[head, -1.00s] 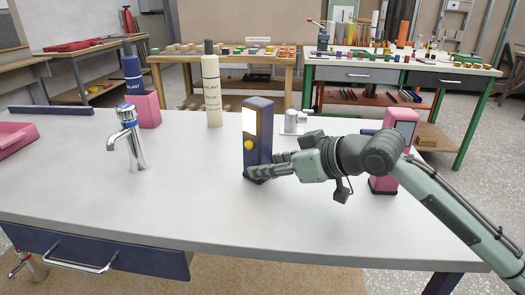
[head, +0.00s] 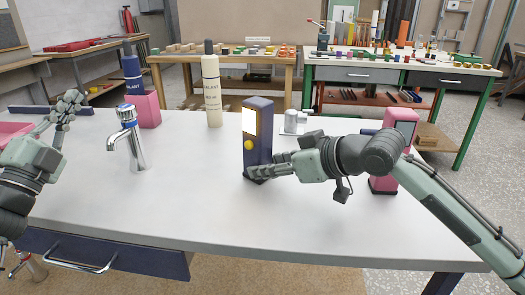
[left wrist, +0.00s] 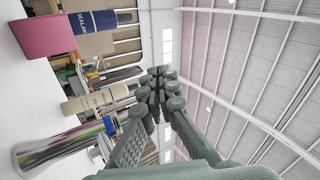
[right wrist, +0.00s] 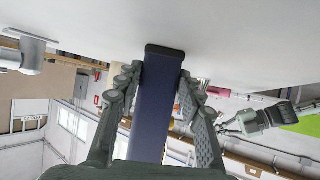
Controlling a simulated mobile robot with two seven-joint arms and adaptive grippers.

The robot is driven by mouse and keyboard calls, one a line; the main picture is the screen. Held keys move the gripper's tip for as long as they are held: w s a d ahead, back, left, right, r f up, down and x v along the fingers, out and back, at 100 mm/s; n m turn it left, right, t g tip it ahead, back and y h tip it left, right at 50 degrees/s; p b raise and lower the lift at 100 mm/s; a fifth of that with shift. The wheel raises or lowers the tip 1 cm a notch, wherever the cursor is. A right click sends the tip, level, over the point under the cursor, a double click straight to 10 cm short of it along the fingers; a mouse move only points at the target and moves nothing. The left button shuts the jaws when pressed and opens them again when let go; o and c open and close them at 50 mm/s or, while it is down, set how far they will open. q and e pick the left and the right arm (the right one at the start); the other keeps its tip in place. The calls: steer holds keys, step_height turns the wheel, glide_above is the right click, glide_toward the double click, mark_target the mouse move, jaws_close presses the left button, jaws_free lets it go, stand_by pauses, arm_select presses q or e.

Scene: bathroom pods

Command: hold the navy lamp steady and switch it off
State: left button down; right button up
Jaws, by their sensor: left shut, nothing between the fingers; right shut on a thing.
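The navy lamp (head: 257,140) stands upright on the white table, with a lit pale panel at its top and a yellow round button (head: 248,145) on its front. My right gripper (head: 256,172) is shut on the lamp's lower part. The right wrist view shows its fingers on both sides of the navy body (right wrist: 157,110). My left gripper (head: 70,103) is shut and empty, raised above the table's left side, well apart from the lamp. In the left wrist view its fingertips (left wrist: 160,80) are together.
A chrome tap (head: 131,140) stands between my left gripper and the lamp. Behind are a pink box (head: 148,110) holding a navy sealant bottle (head: 132,72) and a cream sealant bottle (head: 212,90). A pink lamp-like device (head: 384,184) stands right, partly behind my right arm. The table's front middle is clear.

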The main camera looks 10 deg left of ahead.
arm_select(q)
steer(key=s+d+f+m+g+h, duration=0.25)
steer(key=d+m+h, duration=0.35)
steer(key=d, duration=0.4)
steer(key=s+d+f+m+g+h, duration=0.1)
steer(key=d+m+g+h, duration=0.35)
steer(key=d, duration=0.65)
steer(key=m+g+h, duration=0.3)
steer(key=m+g, duration=0.2)
steer(key=m, duration=0.4)
glide_toward(259, 153)
steer(key=s+d, duration=0.2)
steer(key=s+d+r, duration=0.1)
steer(key=s+d, duration=0.2)
steer(key=shift+s+r, duration=0.1)
steer(key=shift+s, duration=0.2)
steer(key=shift+d, duration=0.2)
steer(key=shift+w, duration=0.25)
steer(key=w, duration=0.8)
steer(key=shift+d, duration=0.4)
steer(key=shift+w, duration=0.15)
steer(key=shift+w, duration=0.3)
steer(key=shift+w, duration=0.3)
steer(key=shift+w+f, duration=0.2)
steer(key=shift+w, duration=0.25)
